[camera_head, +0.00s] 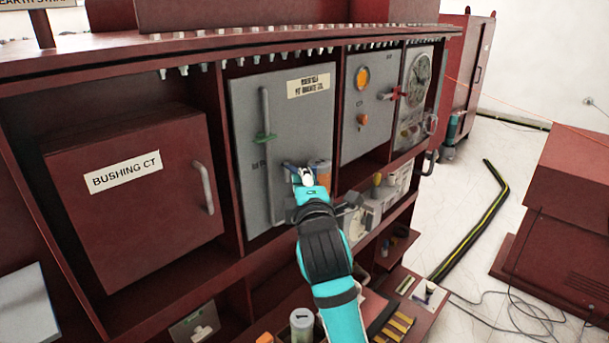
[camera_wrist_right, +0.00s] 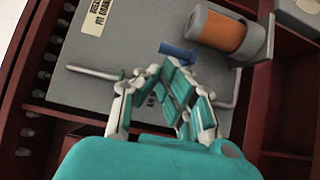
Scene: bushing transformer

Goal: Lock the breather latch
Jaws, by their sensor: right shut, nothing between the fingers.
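A grey door panel (camera_head: 283,100) carries a white label and a vertical grey handle with a green piece (camera_head: 265,137). A breather, an orange cylinder in a grey holder (camera_wrist_right: 222,30), stands at the panel's lower right; it also shows in the head view (camera_head: 320,168), partly behind my gripper. A small blue lever (camera_wrist_right: 178,52), probably the latch, sticks out beside the breather. My right gripper (camera_head: 303,175) is in front of the panel; its fingers (camera_wrist_right: 176,78) are shut and empty, close to the blue lever. I cannot tell if they touch it. My left gripper is out of view.
A red box door labelled BUSHING CT (camera_head: 120,180) is to the left. A panel with an orange dial and red handle (camera_head: 366,100) is to the right. A lower shelf holds small items, including a grey canister (camera_head: 302,325). Cables lie on the floor at right.

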